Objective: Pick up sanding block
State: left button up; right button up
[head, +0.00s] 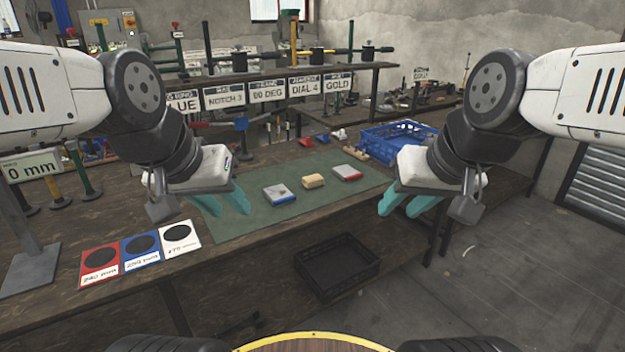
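Three small blocks lie in a row on a green mat (250,225) on the workbench. One is a grey block with a blue side (280,194), one is a plain tan block (313,181), and one is a grey block with a red side (347,174). I cannot tell for sure which one is the sanding block. My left gripper (228,207), with teal fingers, is open and empty above the mat's left part, left of the blocks. My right gripper (405,209) is open and empty, right of the blocks near the bench's front edge.
A blue crate (400,138) stands behind the mat at the right. Red, blue and white cards (141,250) with black discs lie at the front left. A black crate (337,267) sits below the bench's front edge. Signs hang from a shelf (268,91) behind.

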aim_at(315, 181)
jog(key=i+l+u, duration=0.1)
jog(key=i, duration=0.3)
jog(key=i+l, duration=0.2)
jog(key=i, duration=0.2)
jog(key=i+l+u, duration=0.15)
jog(key=i, duration=0.3)
jog(key=i+l+u, duration=0.1)
jog(key=i+l, duration=0.15)
jog(key=i, duration=0.15)
